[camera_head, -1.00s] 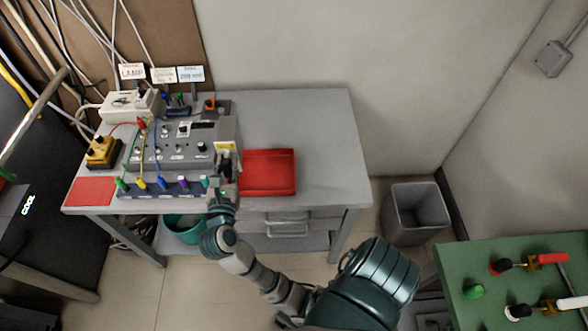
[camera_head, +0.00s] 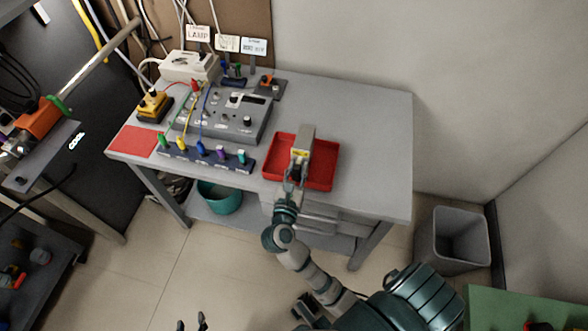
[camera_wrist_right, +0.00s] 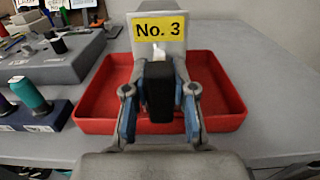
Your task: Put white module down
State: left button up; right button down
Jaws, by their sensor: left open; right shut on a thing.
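The white module (camera_head: 306,134) is a pale box with a yellow label. In the right wrist view the module (camera_wrist_right: 158,45) shows its label, "No. 3", and a black handle (camera_wrist_right: 159,92). My right gripper (camera_head: 290,182) is shut on that handle, and the wrist view shows its fingers (camera_wrist_right: 159,100) on either side of it. The module is upright over the red tray (camera_head: 276,172), seen also in the wrist view (camera_wrist_right: 100,126). I cannot tell whether its base touches the tray floor. My left gripper (camera_head: 191,323) is open and empty at the bottom edge, only its fingertips showing.
The grey control unit (camera_head: 232,112) stands left of the tray, with a row of coloured plugs (camera_head: 205,155) in front. A red mat (camera_head: 136,141) lies at the table's left end. The tabletop (camera_head: 375,135) right of the tray is clear. A grey bin (camera_head: 455,240) stands on the floor.

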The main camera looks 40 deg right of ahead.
jog(key=shift+d+f, duration=0.25)
jog(key=shift+d, duration=0.2)
jog(key=c, duration=1.3)
grip_release()
jog(key=shift+a, duration=0.2)
jog(key=o, duration=0.3)
jog(key=shift+a+r, duration=0.25)
jog(key=shift+a, duration=0.7)
jog(key=shift+o, duration=0.2)
jog(key=shift+a+r, duration=0.1)
jog(key=shift+a, duration=0.25)
jog(key=shift+s+d, duration=0.25)
jog(key=s+a, duration=0.2)
jog(key=s, duration=0.1)
jog(key=shift+s+a+f, duration=0.2)
jog(key=shift+a+f, duration=0.1)
jog(key=shift+f, duration=0.05)
pick_arm(q)
jog(key=shift+w+r, duration=0.1)
jog(key=shift+w, duration=0.05)
pick_arm(e)
jog(key=v, duration=0.6)
jog(key=shift+a+r, duration=0.15)
jog(key=shift+a, duration=0.2)
